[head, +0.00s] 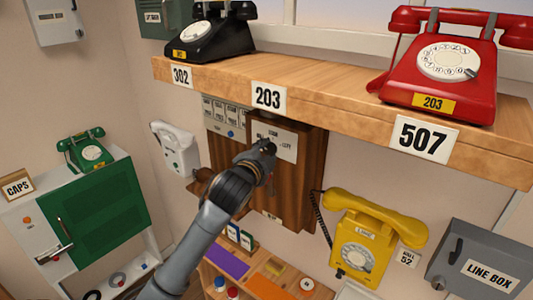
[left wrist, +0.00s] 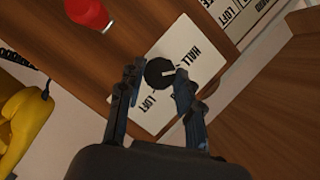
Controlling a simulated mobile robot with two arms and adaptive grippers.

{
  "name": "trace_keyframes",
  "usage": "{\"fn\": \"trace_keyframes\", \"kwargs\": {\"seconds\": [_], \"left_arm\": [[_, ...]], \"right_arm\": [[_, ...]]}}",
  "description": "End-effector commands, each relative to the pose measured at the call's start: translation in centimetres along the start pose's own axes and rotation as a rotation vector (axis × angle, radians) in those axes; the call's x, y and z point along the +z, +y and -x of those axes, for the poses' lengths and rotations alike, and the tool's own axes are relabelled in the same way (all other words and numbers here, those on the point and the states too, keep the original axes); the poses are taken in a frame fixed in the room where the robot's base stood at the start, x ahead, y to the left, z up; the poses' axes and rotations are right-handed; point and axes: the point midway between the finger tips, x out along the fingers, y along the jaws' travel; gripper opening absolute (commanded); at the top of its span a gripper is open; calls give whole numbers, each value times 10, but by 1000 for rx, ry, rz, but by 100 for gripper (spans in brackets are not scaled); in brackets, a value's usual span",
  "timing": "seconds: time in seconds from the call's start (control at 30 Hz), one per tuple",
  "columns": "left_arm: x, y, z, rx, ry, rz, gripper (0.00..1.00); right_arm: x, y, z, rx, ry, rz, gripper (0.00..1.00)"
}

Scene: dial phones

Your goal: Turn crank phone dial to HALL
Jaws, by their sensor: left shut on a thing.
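The wooden crank phone (head: 300,190) hangs on the wall below the shelf. Its pale dial plate (head: 288,152) is partly hidden by my gripper in the head view. In the left wrist view, the plate (left wrist: 200,52) carries the words HALL and LOFT, with other lettering covered. The round black dial knob (left wrist: 159,72) has a white mark pointing to the picture's right, below the word HALL. My left gripper (head: 268,149) is at the plate. In the left wrist view, its fingers (left wrist: 158,85) are shut on the knob from both sides. My right gripper is not in view.
The wooden shelf (head: 330,96) juts out just above, bearing a black phone (head: 212,35) and a red phone (head: 445,65). A yellow phone (head: 362,240) hangs at right, a white phone (head: 177,150) at left. A low organizer (head: 240,265) stands below. A red part (left wrist: 88,12) shows near the plate.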

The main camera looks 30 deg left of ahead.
Motion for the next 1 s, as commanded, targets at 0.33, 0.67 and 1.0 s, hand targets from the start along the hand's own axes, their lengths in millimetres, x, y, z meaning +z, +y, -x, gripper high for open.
{"fn": "trace_keyframes", "kwargs": {"seconds": [0.33,0.67,1.0], "left_arm": [[1,0,0,49,-1,114,3],[1,0,0,57,-2,132,3],[1,0,0,56,-2,130,58]], "right_arm": [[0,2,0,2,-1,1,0],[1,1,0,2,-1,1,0],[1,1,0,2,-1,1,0]]}}
